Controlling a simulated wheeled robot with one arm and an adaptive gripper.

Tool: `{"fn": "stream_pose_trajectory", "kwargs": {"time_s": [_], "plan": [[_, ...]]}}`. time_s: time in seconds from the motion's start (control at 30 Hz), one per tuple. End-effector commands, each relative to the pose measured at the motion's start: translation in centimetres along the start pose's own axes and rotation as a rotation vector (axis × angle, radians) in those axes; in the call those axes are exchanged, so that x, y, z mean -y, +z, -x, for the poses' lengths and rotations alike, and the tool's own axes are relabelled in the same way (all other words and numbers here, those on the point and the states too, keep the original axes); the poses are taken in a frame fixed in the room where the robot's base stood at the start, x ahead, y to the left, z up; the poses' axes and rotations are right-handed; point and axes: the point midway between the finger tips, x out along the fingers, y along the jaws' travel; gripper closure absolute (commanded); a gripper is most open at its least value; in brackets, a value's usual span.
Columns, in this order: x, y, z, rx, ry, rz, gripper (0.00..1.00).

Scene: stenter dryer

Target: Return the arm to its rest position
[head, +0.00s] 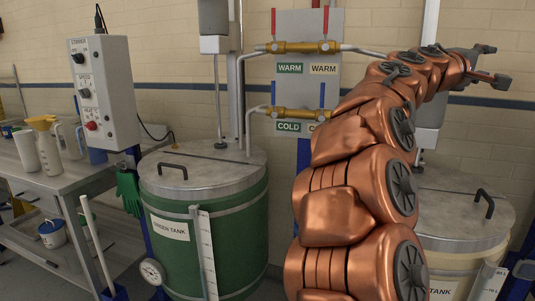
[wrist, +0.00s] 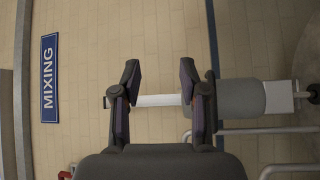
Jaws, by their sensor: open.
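My copper-coloured arm rises through the right half of the head view and bends to the right at its top. My gripper (head: 492,64) is at its end, high in front of the brick wall and above the cream tank (head: 450,215). In the wrist view my gripper (wrist: 160,88) has its two fingers apart, with nothing between them but wall and a white bar behind. The fingers appear clear of any object.
A green tank (head: 205,235) with a metal lid stands left of my arm. Valves and pipes (head: 300,47) are on the wall panel behind. A control box (head: 103,90) and a bench (head: 75,180) are at left. A MIXING sign (wrist: 49,78) shows in the wrist view.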

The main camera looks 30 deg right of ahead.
Motion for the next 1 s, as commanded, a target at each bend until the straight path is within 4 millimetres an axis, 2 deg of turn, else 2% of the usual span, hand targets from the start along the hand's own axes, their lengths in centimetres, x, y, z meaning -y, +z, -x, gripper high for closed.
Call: {"fn": "stream_pose_trajectory", "kwargs": {"time_s": [0.37, 0.57, 0.67, 0.77, 1.0], "plan": [[4.8, 0.6, 2.3, 0.014, -0.123, -0.089, 0.57], [9.2, 0.8, 4.7, 0.025, -0.238, -0.153, 0.57], [12.6, 0.9, 6.8, 0.031, -0.326, -0.193, 0.57], [16.9, 0.9, 9.7, 0.038, -0.439, -0.23, 0.57], [27.3, 1.3, 18.1, 0.066, -0.727, -0.271, 0.57]]}}
